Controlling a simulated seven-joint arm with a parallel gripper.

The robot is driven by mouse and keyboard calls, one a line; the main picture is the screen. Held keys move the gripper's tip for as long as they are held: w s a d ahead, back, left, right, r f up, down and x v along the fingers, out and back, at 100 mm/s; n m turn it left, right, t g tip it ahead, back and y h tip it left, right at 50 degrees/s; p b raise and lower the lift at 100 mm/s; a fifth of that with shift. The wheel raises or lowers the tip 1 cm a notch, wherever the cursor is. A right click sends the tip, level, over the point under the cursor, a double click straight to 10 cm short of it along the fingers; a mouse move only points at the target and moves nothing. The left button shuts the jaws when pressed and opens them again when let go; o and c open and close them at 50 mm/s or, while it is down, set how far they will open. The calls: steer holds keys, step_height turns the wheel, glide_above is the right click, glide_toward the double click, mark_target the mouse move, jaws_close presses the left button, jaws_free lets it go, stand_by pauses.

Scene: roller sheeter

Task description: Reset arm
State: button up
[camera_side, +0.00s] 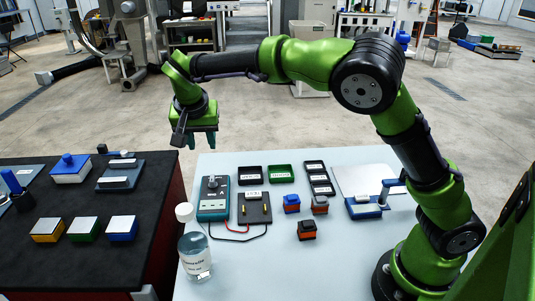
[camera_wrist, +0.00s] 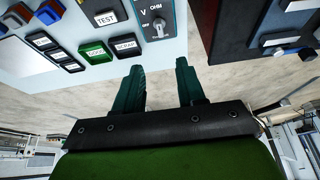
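My green arm reaches left across the back of the light table, and my gripper (camera_side: 200,140) hangs over the gap near its back left corner. In the wrist view my gripper's two dark green fingers (camera_wrist: 162,85) are apart with nothing between them. A blue device with an upright handle (camera_side: 365,207), possibly the roller sheeter, stands at the right of the light table (camera_side: 262,270) beside a pale flat plate (camera_side: 368,179). The gripper is well away from both and touches nothing.
On the light table are a multimeter (camera_side: 213,195), a bottle (camera_side: 194,256), a black test board (camera_side: 254,208), a green tray (camera_side: 281,174), a black compartment tray (camera_side: 319,178) and small blocks (camera_side: 307,231). A black-topped table (camera_side: 90,265) with several colored blocks stands left.

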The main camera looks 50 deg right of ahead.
steer(key=s+d+r+n+t+y, duration=0.2)
steer(key=s+d, duration=0.1)
steer(key=s, duration=1)
steer(key=s+d+r+n+t+y, duration=0.2)
steer(key=s+d+n+y, duration=0.1)
steer(key=s, duration=1.1)
steer(key=shift+d+r, duration=0.2)
steer(key=shift+d, duration=0.5)
